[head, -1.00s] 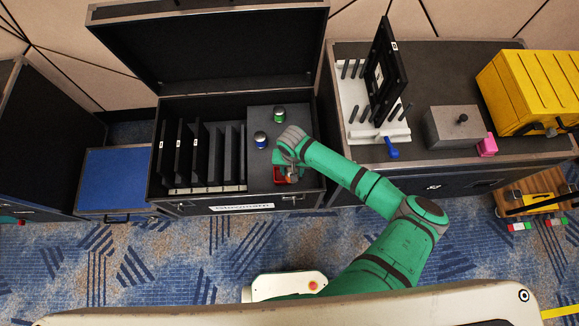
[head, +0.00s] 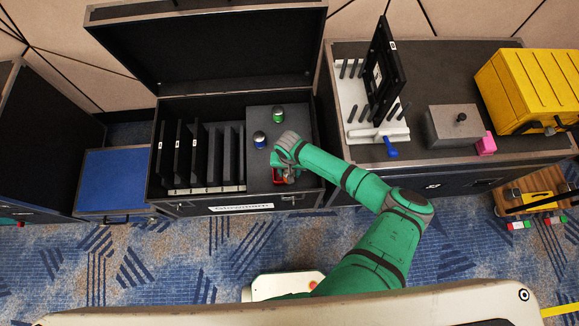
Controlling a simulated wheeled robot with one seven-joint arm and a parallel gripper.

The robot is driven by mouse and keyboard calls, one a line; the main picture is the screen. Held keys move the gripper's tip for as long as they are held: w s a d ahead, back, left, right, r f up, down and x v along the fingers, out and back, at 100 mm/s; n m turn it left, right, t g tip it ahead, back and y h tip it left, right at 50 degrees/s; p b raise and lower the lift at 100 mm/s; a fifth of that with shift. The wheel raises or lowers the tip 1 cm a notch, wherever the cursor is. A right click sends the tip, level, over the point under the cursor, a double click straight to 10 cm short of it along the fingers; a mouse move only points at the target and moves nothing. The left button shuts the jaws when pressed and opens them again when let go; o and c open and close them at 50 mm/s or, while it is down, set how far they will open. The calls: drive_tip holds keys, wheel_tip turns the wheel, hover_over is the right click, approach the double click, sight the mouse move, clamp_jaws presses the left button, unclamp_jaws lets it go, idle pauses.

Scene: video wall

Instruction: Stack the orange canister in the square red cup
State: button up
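The square red cup (head: 278,176) stands on the dark grey deck at the front right of the open case. Only part of its red side shows, because my wrist covers most of it. My gripper (head: 285,172) is pointed down at the red cup, under the green and grey wrist. Its fingers are too small and too covered to tell whether they are open or shut. I cannot make out the orange canister; it may be hidden under my wrist.
A blue-sided canister (head: 259,140) and a green canister (head: 278,115) stand on the deck (head: 257,172) behind my wrist. Black panels (head: 180,150) stand in slots at the left. The raised case lid (head: 205,50) is behind. A white peg rack (head: 365,134) stands on the right case.

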drive_tip(key=shift+f, duration=0.4)
drive_tip(key=o, duration=1.2)
drive_tip(key=shift+r, duration=0.1)
wheel_tip(320, 180, up, 13)
